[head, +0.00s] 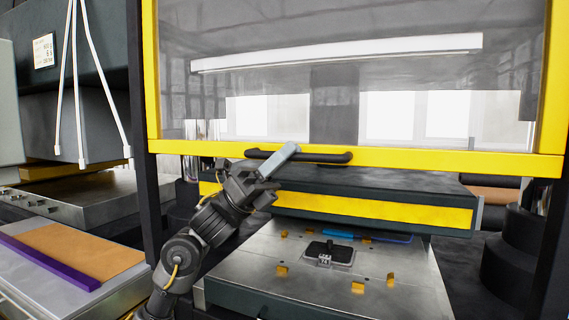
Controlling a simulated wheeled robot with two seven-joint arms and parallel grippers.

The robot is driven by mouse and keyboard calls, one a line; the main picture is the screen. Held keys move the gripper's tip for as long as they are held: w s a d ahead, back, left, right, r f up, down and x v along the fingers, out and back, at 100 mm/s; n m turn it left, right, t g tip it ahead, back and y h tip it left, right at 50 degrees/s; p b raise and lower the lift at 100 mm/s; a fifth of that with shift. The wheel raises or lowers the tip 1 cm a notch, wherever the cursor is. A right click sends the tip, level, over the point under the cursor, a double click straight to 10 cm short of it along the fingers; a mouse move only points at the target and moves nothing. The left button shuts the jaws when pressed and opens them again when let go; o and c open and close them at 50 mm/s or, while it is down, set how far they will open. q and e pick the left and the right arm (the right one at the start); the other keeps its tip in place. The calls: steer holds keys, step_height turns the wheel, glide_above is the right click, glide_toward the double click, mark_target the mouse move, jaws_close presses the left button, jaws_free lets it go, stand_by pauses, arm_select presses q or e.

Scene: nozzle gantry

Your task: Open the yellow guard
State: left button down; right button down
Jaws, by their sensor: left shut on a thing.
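The yellow guard (430,160) is a yellow frame around a clear, reflective panel. Its lower rail hangs above the machine's bed, with an open gap below it. A black bar handle (325,156) runs along the lower rail. My left gripper (273,163) is shut on the left part of this handle, with a light grey finger crossing in front of it. The gripper hides part of the handle and rail. My right gripper is not in view.
Under the guard is a dark block with a yellow stripe (400,210). Below it a metal bed (400,275) holds a small dark part (330,252), a blue piece (340,235) and several yellow clips. At left, a bench carries a brown sheet (85,250) and a purple bar (45,262).

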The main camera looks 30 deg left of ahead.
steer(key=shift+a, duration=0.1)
arm_select(q)
steer(key=c, duration=1.5)
jaws_free()
steer(key=shift+o, duration=0.5)
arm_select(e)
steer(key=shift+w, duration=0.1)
